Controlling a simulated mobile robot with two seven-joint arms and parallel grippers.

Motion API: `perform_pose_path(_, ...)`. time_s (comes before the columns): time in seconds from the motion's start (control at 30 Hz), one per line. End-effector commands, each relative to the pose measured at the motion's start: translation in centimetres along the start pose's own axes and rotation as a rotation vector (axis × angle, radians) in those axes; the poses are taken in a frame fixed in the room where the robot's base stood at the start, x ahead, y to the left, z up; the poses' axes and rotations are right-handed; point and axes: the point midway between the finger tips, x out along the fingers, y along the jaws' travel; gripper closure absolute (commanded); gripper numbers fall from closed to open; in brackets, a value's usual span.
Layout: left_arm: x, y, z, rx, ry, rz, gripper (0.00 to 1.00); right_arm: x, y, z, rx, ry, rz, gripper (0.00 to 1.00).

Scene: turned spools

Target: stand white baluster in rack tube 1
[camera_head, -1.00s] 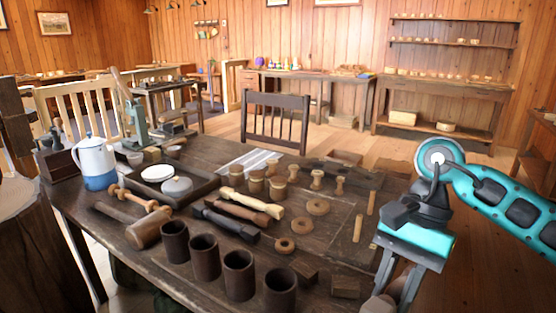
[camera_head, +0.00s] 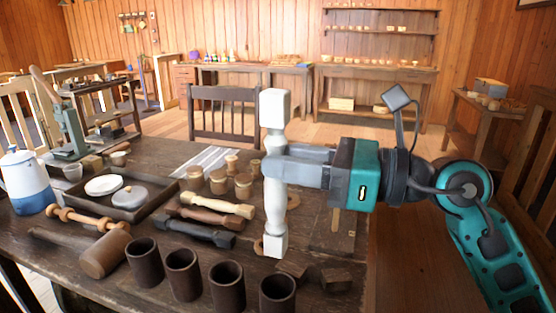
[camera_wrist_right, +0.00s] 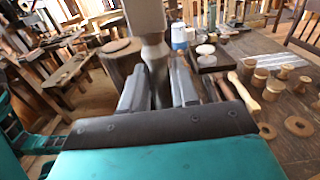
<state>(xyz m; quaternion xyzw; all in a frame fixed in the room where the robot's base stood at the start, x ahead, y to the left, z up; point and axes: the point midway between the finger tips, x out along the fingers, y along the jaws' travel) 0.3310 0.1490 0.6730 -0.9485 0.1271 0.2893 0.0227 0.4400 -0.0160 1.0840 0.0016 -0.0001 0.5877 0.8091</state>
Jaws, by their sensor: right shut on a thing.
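The white baluster (camera_head: 274,110) is upright in the head view, with square blocks at its top and lower end. My right gripper (camera_head: 278,168) is shut around its middle and holds it up in front of the table. In the right wrist view the baluster (camera_wrist_right: 154,52) stands between the fingers; its lower part is hidden. Several dark open tubes stand in a row at the table's front: a left one (camera_head: 145,266), two middle ones (camera_head: 183,277) (camera_head: 226,290) and a right one (camera_head: 277,299). The baluster's lower end appears just above the right tube's mouth. No tube numbers are visible. My left gripper is out of view.
A mallet (camera_head: 105,254) lies left of the tubes. Dark, brown and cream turned pieces (camera_head: 208,232) lie behind them. A tray (camera_head: 128,212) with dishes and a blue-white pot (camera_head: 26,186) stand at left. Small dark blocks (camera_head: 336,278) lie right of the tubes.

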Motion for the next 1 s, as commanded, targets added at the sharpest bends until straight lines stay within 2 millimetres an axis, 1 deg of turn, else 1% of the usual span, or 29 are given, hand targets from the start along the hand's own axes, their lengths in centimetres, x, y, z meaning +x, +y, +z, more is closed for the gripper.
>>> perform_pose_path(0.27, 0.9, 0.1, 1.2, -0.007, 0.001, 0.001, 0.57, 0.0, 0.0, -1.8, 0.0, 0.0, 0.001, 1.0)
perform_pose_path(0.6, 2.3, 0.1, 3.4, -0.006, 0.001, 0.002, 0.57, 0.0, 0.0, -4.9, -0.001, 0.001, 0.001, 1.0)
perform_pose_path(0.73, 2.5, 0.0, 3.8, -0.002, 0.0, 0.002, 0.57, 0.0, 0.0, -5.4, -0.001, 0.001, 0.001, 1.0)
perform_pose_path(1.0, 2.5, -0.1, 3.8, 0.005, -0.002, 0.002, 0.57, 0.0, 0.0, -5.4, -0.001, 0.002, 0.001, 1.0)
